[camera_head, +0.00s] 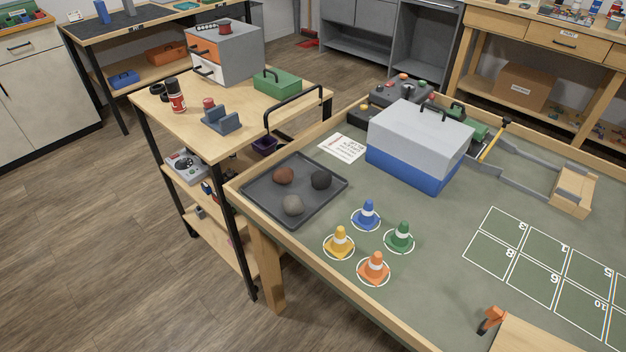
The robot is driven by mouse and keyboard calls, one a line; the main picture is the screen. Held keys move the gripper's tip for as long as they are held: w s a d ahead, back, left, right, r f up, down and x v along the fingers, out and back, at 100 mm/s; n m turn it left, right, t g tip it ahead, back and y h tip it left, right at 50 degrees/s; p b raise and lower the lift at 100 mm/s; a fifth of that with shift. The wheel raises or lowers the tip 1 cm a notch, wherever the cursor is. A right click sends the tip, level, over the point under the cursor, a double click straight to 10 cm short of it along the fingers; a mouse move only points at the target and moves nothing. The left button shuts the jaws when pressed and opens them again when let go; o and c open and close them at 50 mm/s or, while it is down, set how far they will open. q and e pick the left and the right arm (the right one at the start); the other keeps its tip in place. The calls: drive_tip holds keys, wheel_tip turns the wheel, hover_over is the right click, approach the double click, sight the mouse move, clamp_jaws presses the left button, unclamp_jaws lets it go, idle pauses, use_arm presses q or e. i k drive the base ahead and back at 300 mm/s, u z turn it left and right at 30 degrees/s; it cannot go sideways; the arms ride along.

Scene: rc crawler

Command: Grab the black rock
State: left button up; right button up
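The black rock (320,180) lies in the right part of a dark grey tray (268,204) on the green-topped table. A reddish-brown rock (283,175) lies to its left and a grey rock (293,205) lies nearer the front, both in the same tray. The black rock appears apart from the other two and nothing covers it. Neither of my grippers shows in the head view.
A grey-and-blue box (415,145) stands behind right. A paper card (342,148) lies behind the tray. A wooden cart (185,127) adjoins at left.

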sight(321, 180)
drive_tip(key=u, duration=1.95)
drive_tip(key=i, duration=2.3)
drive_tip(key=z, duration=3.3)
drive_tip(key=i, duration=0.4)
drive_tip(key=z, duration=0.05)
